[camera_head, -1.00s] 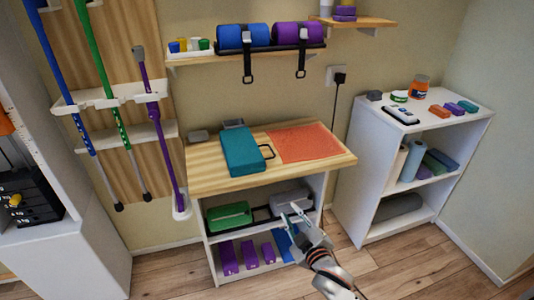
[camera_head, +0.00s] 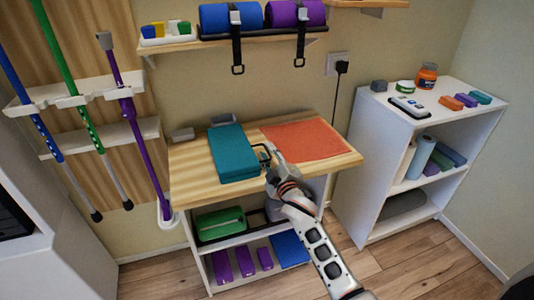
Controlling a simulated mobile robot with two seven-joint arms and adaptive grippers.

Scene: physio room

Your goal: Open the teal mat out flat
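The teal mat (camera_head: 230,152) lies folded into a thick block on the left half of the wooden table top (camera_head: 188,180). A black loop (camera_head: 264,151) sticks out at its right side. My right gripper (camera_head: 271,157) has its fingertips at the right of the mat, beside the black loop. The fingers are small and overlap the loop, so I cannot tell whether they are open or shut on it. My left gripper is not in view.
An orange-red sheet (camera_head: 308,140) lies flat on the table's right half. Small grey items (camera_head: 183,134) lie behind the mat. A wall shelf (camera_head: 210,42) with rolled mats and hanging straps is above. A white shelf unit (camera_head: 380,140) stands at the right.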

